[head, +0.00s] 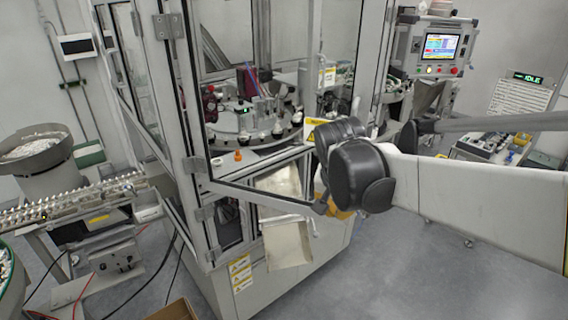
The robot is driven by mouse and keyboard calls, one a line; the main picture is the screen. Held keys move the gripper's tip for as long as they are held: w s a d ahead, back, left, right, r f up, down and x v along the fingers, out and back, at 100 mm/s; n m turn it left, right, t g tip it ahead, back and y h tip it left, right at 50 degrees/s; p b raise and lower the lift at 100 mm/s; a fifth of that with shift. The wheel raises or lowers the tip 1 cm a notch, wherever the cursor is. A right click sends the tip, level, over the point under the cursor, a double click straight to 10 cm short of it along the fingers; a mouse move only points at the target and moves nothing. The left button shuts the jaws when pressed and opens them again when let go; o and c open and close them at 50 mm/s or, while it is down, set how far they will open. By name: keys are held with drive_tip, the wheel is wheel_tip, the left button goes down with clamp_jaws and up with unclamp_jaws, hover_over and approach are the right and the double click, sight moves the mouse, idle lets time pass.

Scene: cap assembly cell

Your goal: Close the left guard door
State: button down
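The left guard door is a clear panel in a grey metal frame. It is hinged on the corner post (181,80) at the left of the machine. Its bottom rail (265,194) runs out from the post towards me and to the right, so the door stands open, swung outward. My arm's dark joint (357,176) is in front of the door's lower free corner and hides part of it. I cannot tell whether the arm touches the door. My gripper is hidden behind the arm, so its fingers do not show.
Inside the cell is a round table (243,139) with small parts. A control panel (440,44) stands at the back right. A bowl feeder (36,146) and feed track (72,201) are at the left. A cardboard box (172,311) lies in front. Grey floor (400,270) is clear at lower right.

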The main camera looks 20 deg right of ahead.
drive_tip(key=w+d+f+b, duration=0.1)
drive_tip(key=w+d+f, duration=0.4)
drive_tip(key=f, duration=0.4)
drive_tip(key=shift+w+f, duration=0.15)
drive_tip(key=shift+w, duration=0.3)
